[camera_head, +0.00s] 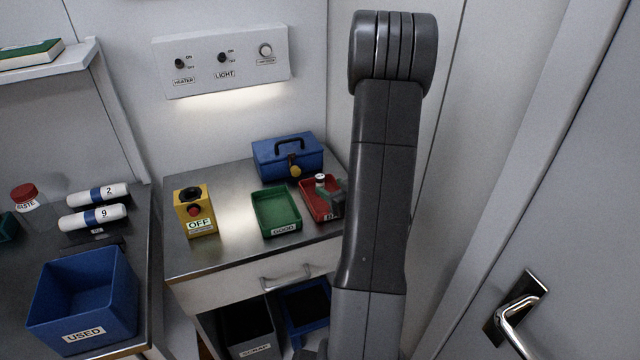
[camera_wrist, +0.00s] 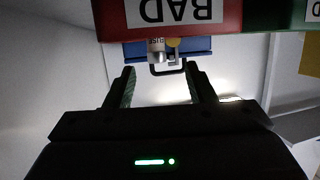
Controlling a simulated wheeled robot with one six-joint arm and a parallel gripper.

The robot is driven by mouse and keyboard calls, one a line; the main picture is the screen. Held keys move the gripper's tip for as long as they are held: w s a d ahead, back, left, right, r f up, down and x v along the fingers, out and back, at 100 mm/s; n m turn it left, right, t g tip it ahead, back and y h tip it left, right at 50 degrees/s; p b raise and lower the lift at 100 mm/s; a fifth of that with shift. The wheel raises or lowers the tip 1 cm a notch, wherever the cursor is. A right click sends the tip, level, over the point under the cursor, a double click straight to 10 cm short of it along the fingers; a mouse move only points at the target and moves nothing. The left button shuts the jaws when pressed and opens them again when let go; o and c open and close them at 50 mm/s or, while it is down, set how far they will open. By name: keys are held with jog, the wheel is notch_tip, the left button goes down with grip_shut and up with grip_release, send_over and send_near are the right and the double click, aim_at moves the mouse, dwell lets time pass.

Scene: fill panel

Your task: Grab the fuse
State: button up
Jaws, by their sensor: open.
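The fuse (camera_head: 320,179) is a small, pale metallic cylinder at the red tray. In the wrist view, which is upside down, the fuse (camera_wrist: 157,51) stands past the tray's BAD-labelled front wall, with its lower part hidden. The red tray (camera_head: 308,203) sits at the right of the metal counter. My gripper (camera_head: 332,196) is over the tray's right side and hides part of it. In the wrist view my gripper (camera_wrist: 159,82) is open and empty, its fingers spread to either side of the fuse's line, apart from it.
A green tray (camera_head: 272,232) stands left of the red one. A blue toolbox (camera_head: 271,161) with a black handle is behind the trays. Counter is clear between that box and the green tray.

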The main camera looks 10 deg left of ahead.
aim_at(323, 182)
jog(key=shift+d+p+x, duration=0.2)
jog(key=shift+p+x, duration=0.6)
jog(key=shift+x, duration=1.95)
jog(key=shift+w+f, duration=0.1)
jog(key=shift+w, duration=0.05)
grip_shut()
